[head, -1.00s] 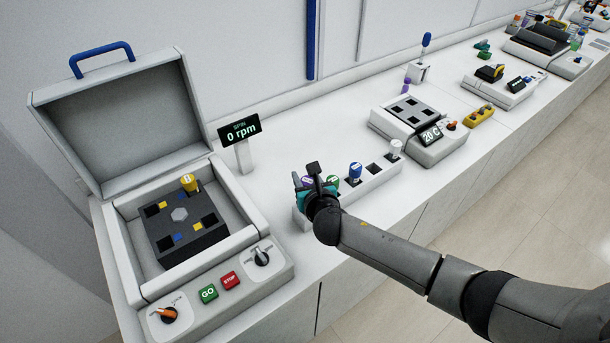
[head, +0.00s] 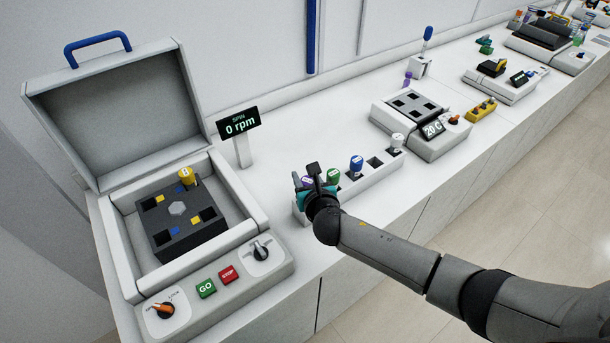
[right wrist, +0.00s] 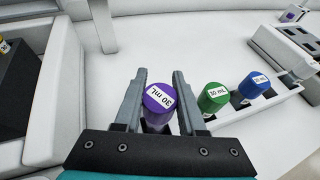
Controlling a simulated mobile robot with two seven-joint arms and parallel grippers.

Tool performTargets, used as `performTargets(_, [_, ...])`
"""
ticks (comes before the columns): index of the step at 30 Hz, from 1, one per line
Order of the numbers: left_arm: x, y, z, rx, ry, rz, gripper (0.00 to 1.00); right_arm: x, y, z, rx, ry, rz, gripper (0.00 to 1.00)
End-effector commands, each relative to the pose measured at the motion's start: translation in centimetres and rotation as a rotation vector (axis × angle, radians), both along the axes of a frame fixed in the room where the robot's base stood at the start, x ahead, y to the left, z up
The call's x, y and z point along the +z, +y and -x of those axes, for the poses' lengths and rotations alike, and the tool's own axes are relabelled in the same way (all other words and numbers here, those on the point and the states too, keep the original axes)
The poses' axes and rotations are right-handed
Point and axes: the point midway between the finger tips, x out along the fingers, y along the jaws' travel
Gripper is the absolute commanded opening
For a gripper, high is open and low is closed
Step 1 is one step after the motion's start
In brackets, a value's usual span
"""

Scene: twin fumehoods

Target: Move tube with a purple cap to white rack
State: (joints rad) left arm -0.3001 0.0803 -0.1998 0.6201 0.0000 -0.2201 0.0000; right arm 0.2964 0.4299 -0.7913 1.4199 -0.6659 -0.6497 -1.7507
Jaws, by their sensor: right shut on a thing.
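The tube with a purple cap (right wrist: 159,98) stands between the fingers of my right gripper (right wrist: 158,92) in the right wrist view, its cap marked 50 mL. The gripper is shut on it. In the head view, my right gripper (head: 312,180) is at the left end of the white rack (head: 370,182), and a bit of the purple cap (head: 307,182) shows behind it. The tube's lower part is hidden, so I cannot tell how deep it sits in the rack. Green-capped (head: 333,176), blue-capped (head: 356,163) and white-capped (head: 397,141) tubes stand in the rack. My left gripper is out of view.
An open centrifuge (head: 254,205) with a yellow-capped tube (head: 186,175) stands at left. Its 0 rpm display (head: 239,124) stands behind the gripper. A block heater (head: 412,128) showing 20 C is to the right, with a small purple object (head: 407,79) behind it.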

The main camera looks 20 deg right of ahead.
Motion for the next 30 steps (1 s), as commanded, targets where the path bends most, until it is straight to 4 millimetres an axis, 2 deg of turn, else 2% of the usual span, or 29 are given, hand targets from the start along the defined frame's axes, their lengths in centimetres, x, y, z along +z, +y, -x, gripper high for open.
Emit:
performTargets(29, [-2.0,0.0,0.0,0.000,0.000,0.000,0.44,-2.5,0.0,0.0,0.000,-0.001,0.000,0.00])
performTargets(30, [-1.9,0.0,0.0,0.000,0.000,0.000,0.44,-2.5,0.0,0.0,0.000,-0.001,0.000,0.42])
